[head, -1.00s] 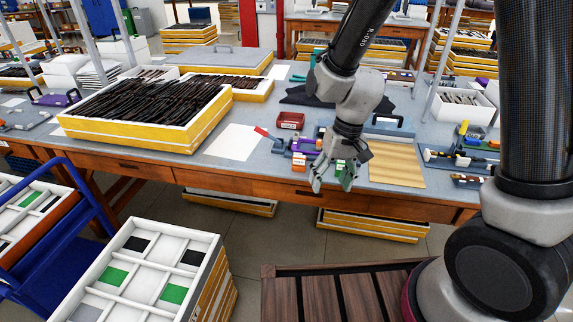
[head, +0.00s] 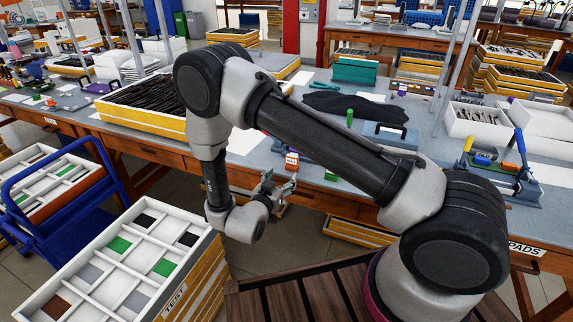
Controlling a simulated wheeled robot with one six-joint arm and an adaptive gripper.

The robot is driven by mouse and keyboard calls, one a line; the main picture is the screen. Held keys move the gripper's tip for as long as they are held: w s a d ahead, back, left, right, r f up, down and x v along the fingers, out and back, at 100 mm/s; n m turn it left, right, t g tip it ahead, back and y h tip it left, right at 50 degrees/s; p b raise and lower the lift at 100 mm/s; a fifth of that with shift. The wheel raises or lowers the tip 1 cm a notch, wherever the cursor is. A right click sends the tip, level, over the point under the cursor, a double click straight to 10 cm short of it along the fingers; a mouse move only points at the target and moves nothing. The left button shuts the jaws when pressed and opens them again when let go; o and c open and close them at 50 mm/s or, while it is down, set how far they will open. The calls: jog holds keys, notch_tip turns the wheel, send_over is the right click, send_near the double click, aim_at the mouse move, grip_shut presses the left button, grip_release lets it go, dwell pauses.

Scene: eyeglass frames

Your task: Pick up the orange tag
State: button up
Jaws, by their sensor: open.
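A small orange-and-white piece (head: 292,160) stands near the front edge of the grey workbench (head: 232,172). It may be the orange tag, but it is too small to be sure. My gripper (head: 288,187) is in front of the bench edge, below and slightly left of that piece and apart from it. Its fingers point right, are open and hold nothing that I can see. My arm crosses the bench and hides much of its middle.
A white compartment tray labelled TEST (head: 80,262) stands at lower left, beside a blue cart (head: 92,212). A rack with blue, yellow and orange tools (head: 497,165) is at right. Open floor shows below the bench.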

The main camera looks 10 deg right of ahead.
aim_at(292, 163)
jog(key=shift+t+h, duration=0.5)
jog(key=shift+h, duration=0.2)
jog(key=w+d+r, duration=0.1)
jog(key=w, duration=0.1)
jog(key=w+d+r, duration=0.1)
jog(key=w+d, duration=0.1)
jog(key=w+d+r, duration=0.2)
jog(key=shift+d, duration=0.2)
jog(key=c, duration=1)
jog(key=shift+o, duration=0.2)
